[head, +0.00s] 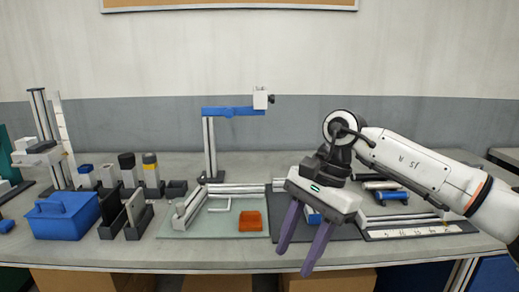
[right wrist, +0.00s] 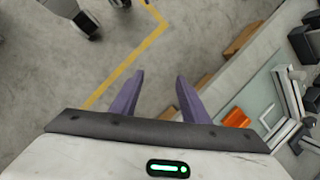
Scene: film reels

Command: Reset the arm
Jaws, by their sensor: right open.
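My right gripper (head: 294,258) comes in from the right in the head view. It hangs in front of the table's middle, with its two purple fingers apart and pointing down. In the right wrist view the fingers (right wrist: 158,80) are spread with nothing between them, and grey floor shows beyond. My left gripper is in neither view.
The grey table (head: 190,255) holds a blue caddy (head: 65,215), a green mat (head: 240,230) with an orange tray (head: 250,221), and a post with a blue arm (head: 233,112). Several dark holders stand at the left. A white ruled strip (head: 412,231) lies at the right.

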